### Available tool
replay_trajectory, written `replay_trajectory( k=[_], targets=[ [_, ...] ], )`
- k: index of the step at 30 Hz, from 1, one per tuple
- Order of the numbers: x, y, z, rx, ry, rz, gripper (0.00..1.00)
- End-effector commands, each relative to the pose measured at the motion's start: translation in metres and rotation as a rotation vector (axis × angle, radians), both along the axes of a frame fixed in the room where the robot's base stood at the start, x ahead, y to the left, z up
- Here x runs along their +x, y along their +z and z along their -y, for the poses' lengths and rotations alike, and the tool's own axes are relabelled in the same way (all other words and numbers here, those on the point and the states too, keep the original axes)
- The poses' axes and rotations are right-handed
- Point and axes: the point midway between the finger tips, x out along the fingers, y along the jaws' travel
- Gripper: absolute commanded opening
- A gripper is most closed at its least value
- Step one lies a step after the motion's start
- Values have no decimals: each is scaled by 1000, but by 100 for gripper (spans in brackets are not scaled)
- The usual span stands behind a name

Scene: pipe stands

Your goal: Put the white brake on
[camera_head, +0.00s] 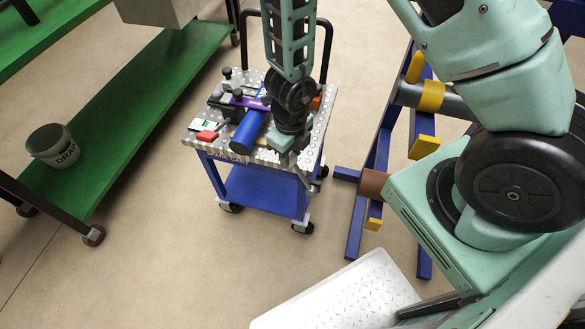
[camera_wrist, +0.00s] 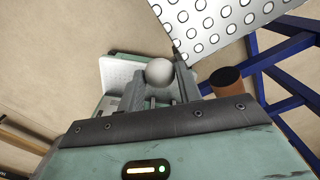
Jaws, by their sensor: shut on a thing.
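A white round knob (camera_wrist: 159,72) shows between the fingers of my gripper (camera_wrist: 162,88) in the wrist view. My gripper is shut on it. It looks like the end of the white brake, but the rest of that part is hidden by the fingers. In the head view my gripper (camera_head: 287,150) points down at the front right part of the cart top (camera_head: 265,155).
A blue pipe stand (camera_head: 355,222) is close on the right. A green shelf (camera_head: 130,110) with a grey bucket (camera_head: 53,146) stands left.

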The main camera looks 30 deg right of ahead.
Motion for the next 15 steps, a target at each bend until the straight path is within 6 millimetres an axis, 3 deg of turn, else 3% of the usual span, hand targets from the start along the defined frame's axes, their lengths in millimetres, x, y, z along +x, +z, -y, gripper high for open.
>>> replay_trajectory(
  k=[15],
  targets=[
    [-22,10,24,-5,-4,-1,26]
  ],
)
